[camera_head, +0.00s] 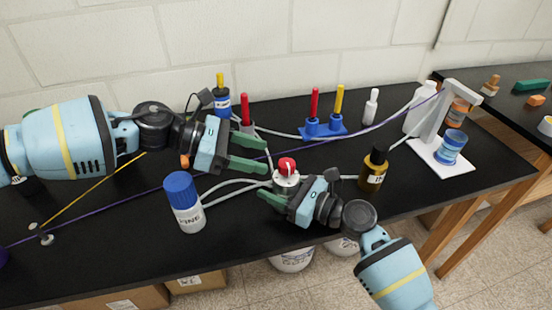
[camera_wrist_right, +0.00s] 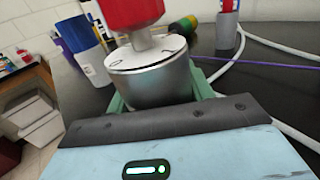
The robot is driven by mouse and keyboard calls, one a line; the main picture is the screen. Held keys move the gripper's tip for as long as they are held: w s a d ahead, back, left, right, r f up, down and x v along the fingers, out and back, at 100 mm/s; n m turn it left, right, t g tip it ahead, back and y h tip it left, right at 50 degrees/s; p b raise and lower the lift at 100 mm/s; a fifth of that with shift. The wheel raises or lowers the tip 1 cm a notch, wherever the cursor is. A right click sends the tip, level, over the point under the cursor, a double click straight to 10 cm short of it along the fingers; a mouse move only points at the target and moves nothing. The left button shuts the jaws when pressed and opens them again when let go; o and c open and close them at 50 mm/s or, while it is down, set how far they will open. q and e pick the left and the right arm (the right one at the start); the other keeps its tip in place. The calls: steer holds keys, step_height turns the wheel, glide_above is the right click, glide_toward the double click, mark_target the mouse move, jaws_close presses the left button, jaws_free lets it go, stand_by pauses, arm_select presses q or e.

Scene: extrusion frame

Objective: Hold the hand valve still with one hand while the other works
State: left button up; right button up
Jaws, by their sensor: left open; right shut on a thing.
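The hand valve (camera_head: 285,184) is a silver cylinder with a red knob (camera_head: 287,165) on top, standing at the middle of the black bench. In the right wrist view its silver body (camera_wrist_right: 152,82) is between my green fingers, with the red knob (camera_wrist_right: 130,12) above them. My right gripper (camera_head: 276,194) is shut on the valve body from the front; its fingertips are partly hidden by the valve. My left gripper (camera_head: 264,154) is open and empty, up and to the left of the knob, apart from it, with its fingers pointing right.
A blue-capped white bottle (camera_head: 187,210) stands left of the valve and an amber bottle (camera_head: 373,172) right. White tubes run to the valve. A purple cord (camera_head: 390,119) crosses the bench. Blue blocks with red and yellow handles (camera_head: 322,127) stand behind. A white stand (camera_head: 437,155) is far right.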

arm_select(q)
steer(key=v, duration=0.4)
steer(key=shift+a+r, duration=0.15)
steer(key=shift+a, duration=0.15)
arm_select(e)
steer(key=o, duration=1.1)
steer(key=v, duration=1.2)
